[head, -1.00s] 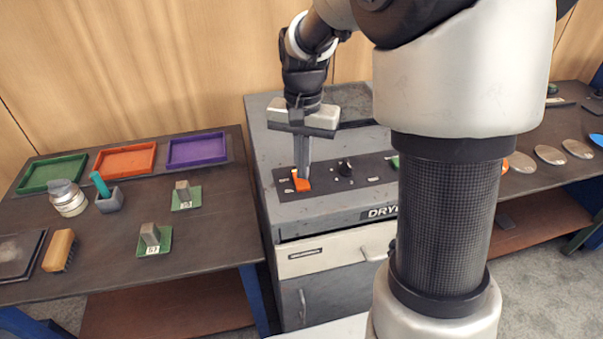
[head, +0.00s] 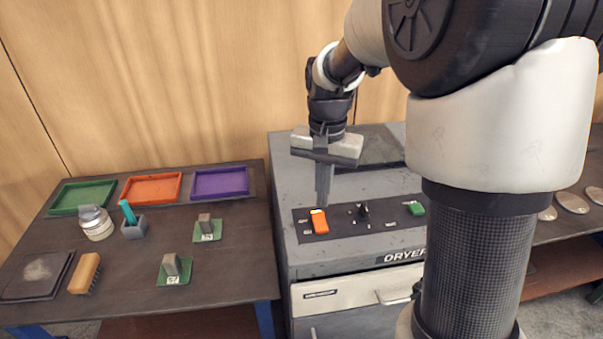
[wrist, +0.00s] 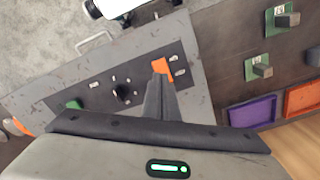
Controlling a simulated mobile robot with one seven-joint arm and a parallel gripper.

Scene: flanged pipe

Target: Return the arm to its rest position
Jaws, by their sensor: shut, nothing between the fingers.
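My gripper (head: 323,203) is shut and empty, pointing down above the dryer's control panel. In the head view its fingertips are just above and behind the orange rocker switch (head: 320,222), with what looks like a small gap. In the wrist view the closed fingers (wrist: 160,82) reach toward the orange switch (wrist: 161,66) and partly hide it. My arm comes in from the upper right of the head view and bends down to the gripper. The dryer (head: 290,255) is a grey cabinet with a black knob (head: 362,211) and a green switch (head: 416,208) on its panel.
The left table (head: 130,265) holds green, orange and purple trays (head: 220,182), a jar (head: 96,224), a teal-handled tool (head: 128,212) in a grey holder, metal blocks on green plates, and a brush (head: 85,272). Another table (head: 560,232) with round discs stands at right. A wooden wall is behind.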

